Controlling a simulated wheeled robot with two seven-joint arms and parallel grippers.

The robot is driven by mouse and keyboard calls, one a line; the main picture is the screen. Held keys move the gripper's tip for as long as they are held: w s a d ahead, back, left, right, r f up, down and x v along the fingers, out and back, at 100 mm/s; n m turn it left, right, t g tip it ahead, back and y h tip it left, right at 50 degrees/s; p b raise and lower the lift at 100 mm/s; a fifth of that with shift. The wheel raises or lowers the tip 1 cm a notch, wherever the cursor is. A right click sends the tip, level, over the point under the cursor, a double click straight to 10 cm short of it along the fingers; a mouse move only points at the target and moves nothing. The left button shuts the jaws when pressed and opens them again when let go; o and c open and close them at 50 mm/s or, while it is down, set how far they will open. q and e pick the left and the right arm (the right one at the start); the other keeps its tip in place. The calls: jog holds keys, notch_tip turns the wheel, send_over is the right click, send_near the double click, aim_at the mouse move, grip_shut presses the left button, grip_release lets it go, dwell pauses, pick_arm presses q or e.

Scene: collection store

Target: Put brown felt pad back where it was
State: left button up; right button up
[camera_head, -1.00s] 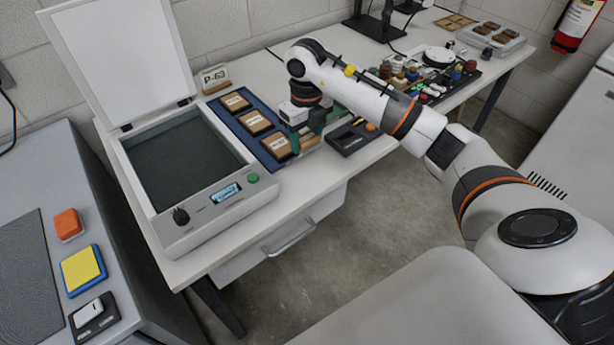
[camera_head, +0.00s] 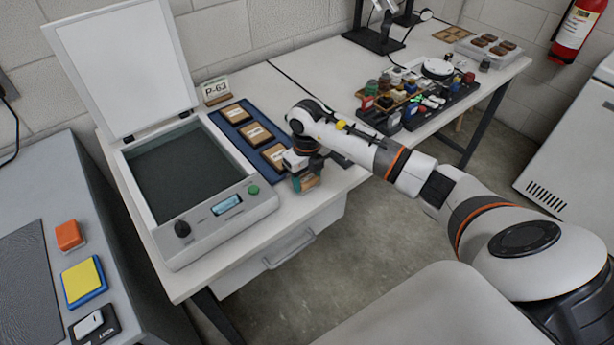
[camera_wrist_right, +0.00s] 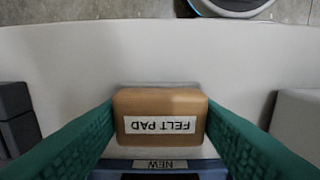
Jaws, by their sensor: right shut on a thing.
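The brown felt pad (camera_wrist_right: 160,103) is a brown block with a white "FELT PAD" label, upside down in the right wrist view. My right gripper (camera_wrist_right: 160,120) is shut on it, with a green finger on each side. In the head view this gripper (camera_head: 306,182) is near the table's front edge, just beyond the near end of the blue tray (camera_head: 243,146). The pad is mostly hidden there. Whether it touches the table is hard to tell. The tray holds three brown labelled pieces in a row. My left gripper is not in view.
An open scanner-like box (camera_head: 185,170) stands left of the tray, with a "P-63" sign (camera_head: 215,91) behind. A dark device lies partly behind my right gripper. A dark organiser (camera_head: 425,110) with many small items is farther right. A "NEW" label (camera_wrist_right: 160,164) shows below the pad.

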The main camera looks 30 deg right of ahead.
aim_at(307, 178)
jog(key=shift+f, duration=0.15)
jog(key=o, duration=1)
jog(key=shift+r, duration=0.6)
notch_tip(307, 178, up, 11)
jog(key=shift+b, duration=0.4)
